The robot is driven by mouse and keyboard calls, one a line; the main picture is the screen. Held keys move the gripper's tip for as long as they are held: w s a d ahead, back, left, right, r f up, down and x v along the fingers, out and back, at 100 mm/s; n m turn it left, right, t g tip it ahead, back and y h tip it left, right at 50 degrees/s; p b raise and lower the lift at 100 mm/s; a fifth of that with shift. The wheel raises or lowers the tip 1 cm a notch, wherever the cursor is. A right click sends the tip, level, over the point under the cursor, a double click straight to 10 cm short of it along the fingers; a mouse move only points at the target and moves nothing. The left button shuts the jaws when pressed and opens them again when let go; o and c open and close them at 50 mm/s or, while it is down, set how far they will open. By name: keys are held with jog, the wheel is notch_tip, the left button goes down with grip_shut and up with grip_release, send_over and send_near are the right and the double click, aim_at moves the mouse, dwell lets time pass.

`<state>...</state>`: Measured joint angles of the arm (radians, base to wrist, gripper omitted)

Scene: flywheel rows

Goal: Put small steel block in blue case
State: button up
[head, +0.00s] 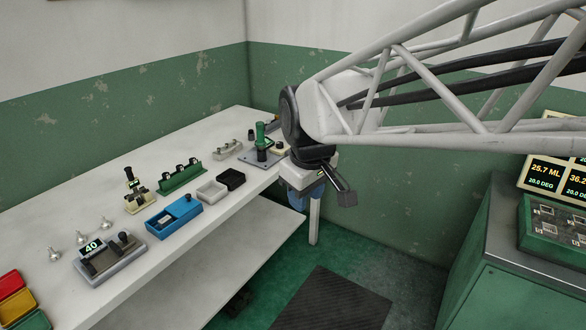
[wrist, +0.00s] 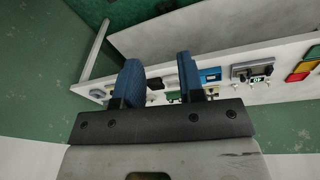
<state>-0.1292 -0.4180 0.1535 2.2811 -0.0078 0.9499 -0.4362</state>
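The blue case (head: 186,207) lies on the white bench near its front edge. It looks partly open, with a light grey piece inside its left part that is too small to make out. The case also shows in the wrist view (wrist: 212,76), just right of the right finger. I cannot pick out the small steel block for certain. My gripper (head: 308,196) hangs off the bench's far right end, away from the case. In the wrist view its two blue fingers (wrist: 160,78) stand apart with nothing between them.
The bench (head: 210,225) also holds a white tray (head: 212,192), a black tray (head: 232,179), a green rack (head: 181,179), a device reading 40 (head: 110,258), and red, yellow and green bins (head: 14,303). A green console (head: 510,250) stands at right. Open floor lies between.

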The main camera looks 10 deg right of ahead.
jog(key=s+d+f+m, duration=0.1)
jog(key=s+d+m, duration=0.2)
jog(key=s, duration=0.4)
jog(key=s+d+f+m, duration=0.2)
jog(key=s+d+m, duration=0.1)
jog(key=s, duration=0.3)
jog(key=shift+s+f+m+t, duration=0.15)
jog(key=shift+s+m+t, duration=0.15)
jog(key=shift+s+m, duration=0.1)
dwell(0.5)
